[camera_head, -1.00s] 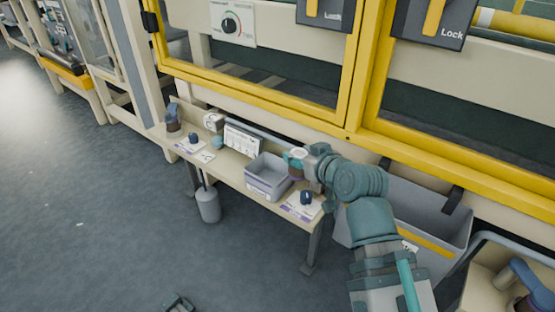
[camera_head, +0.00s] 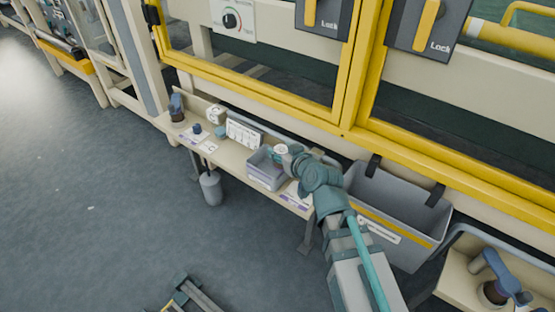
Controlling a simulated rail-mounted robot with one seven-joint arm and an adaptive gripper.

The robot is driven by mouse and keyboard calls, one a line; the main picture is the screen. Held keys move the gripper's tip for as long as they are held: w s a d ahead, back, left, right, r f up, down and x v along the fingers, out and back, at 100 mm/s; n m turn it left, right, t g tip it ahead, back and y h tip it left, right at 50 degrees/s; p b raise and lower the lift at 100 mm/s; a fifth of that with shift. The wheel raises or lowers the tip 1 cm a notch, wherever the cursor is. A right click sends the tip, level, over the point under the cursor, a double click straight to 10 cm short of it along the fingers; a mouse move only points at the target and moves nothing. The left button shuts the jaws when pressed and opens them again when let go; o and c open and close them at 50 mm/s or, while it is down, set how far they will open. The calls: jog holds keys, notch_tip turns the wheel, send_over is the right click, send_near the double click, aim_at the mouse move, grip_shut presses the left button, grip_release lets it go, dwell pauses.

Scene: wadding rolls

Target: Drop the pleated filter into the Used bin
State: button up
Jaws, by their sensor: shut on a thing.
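My gripper (camera_head: 277,154) is at the grey tray on the bench, its end over the tray's back right part. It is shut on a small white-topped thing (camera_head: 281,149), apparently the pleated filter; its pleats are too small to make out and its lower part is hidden. A small grey open tray (camera_head: 265,178) stands on the bench below it. A large grey bin (camera_head: 405,238) with a yellow stripe and a white label hangs to the right of my arm. The label is unreadable, so I cannot tell which container is the Used bin.
The narrow bench (camera_head: 232,173) also holds a white sign (camera_head: 243,134), a white roll (camera_head: 215,114), a dark blue knob-like piece (camera_head: 197,128) and a blue-brown device (camera_head: 177,108). A yellow-framed machine window (camera_head: 270,95) rises behind. A grey canister (camera_head: 210,188) is below the bench.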

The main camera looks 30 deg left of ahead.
jog(key=shift+w+a+f, duration=0.25)
jog(key=shift+a+f, duration=0.25)
jog(key=shift+f, duration=0.2)
jog(key=f+b, duration=0.1)
jog(key=f, duration=0.1)
jog(key=a+f+b, duration=0.1)
jog(key=f+b, duration=0.1)
jog(key=f, duration=0.1)
jog(key=shift+w+a, duration=0.1)
jog(key=shift+w, duration=0.05)
grip_shut()
jog(key=shift+r, duration=0.15)
jog(key=o, duration=1.2)
grip_release()
jog(key=shift+w+r, duration=0.1)
jog(key=shift+c, duration=0.2)
